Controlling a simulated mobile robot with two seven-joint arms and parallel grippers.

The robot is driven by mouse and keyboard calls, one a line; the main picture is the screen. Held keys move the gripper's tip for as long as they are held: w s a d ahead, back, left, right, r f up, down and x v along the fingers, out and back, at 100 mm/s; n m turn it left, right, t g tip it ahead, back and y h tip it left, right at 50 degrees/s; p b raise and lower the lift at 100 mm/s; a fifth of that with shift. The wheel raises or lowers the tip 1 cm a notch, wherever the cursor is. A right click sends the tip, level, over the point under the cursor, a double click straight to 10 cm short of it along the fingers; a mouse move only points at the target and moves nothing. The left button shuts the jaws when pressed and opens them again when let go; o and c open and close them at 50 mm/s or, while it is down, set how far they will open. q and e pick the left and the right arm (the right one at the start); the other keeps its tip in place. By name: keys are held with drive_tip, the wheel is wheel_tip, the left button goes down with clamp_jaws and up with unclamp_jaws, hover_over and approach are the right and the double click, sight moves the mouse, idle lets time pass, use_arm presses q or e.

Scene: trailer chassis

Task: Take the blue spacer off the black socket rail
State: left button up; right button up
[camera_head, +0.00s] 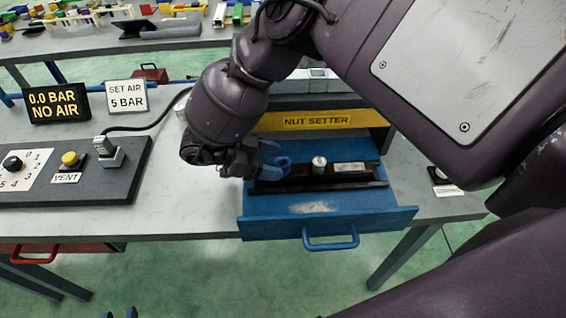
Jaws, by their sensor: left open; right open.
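The black socket rail (350,183) lies in an open blue drawer under the yellow NUT SETTER panel. The blue spacer (284,162) is a small ring at the rail's left end. A silver socket (319,164) stands on the rail to its right. My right gripper (274,161) is open at the left of the spacer, its blue fingertips close to it; I cannot tell whether they touch it. The arm hides part of the gripper. Only two dark-blue fingertips of my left gripper (120,313) show at the bottom edge, apart and empty.
The drawer's front (330,221) has a blue handle (331,243). On the left of the bench are a black control panel (120,175), a NO AIR display (55,103) and a SET AIR sign (126,95). Bare bench (185,205) lies left of the drawer.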

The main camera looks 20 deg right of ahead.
drive_tip(key=shift+d+f, duration=0.1)
drive_tip(key=shift+d, duration=0.05)
drive_tip(key=c, duration=1.1)
